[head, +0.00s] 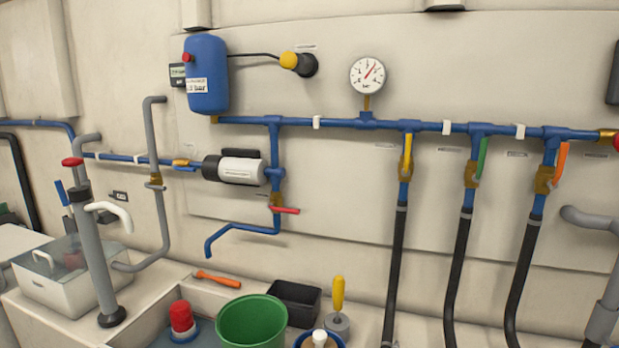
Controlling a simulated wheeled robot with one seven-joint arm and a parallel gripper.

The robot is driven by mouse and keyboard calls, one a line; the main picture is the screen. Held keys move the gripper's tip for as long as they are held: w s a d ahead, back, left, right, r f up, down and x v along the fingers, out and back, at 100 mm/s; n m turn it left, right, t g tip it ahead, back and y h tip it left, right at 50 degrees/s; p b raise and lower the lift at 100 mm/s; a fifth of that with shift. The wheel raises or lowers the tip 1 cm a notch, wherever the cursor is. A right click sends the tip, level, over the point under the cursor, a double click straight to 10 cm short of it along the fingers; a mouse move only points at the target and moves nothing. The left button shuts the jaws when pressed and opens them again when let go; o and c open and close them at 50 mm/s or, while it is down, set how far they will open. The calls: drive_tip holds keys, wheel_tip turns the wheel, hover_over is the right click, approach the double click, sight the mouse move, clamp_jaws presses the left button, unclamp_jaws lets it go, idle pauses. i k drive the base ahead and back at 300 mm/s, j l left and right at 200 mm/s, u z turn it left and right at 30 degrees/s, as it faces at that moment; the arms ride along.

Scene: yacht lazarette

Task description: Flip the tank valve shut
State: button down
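My gripper is not in view. No readable label shows which valve is the tank valve. Three brass valves hang in a row below the blue wall pipe. The yellow lever (407,156), green lever (482,157) and orange lever (561,164) all stand roughly upright, along their pipes. A red lever (286,210) lies horizontal, across the vertical blue pipe below the pump. A blue pressure tank (207,78) is mounted on the wall at upper left. A yellow and black knob (297,62) joins a thin black line beside it.
A round gauge (367,75) tops the blue pipe. The white and black pump (233,167) is at centre left. A grey post with a white handle (110,213) rises at front left. A green bucket (252,318), black bin (294,303) and orange tool (217,279) sit below.

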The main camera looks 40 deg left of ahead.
sight(184, 169)
drive_tip(key=u, duration=1.95)
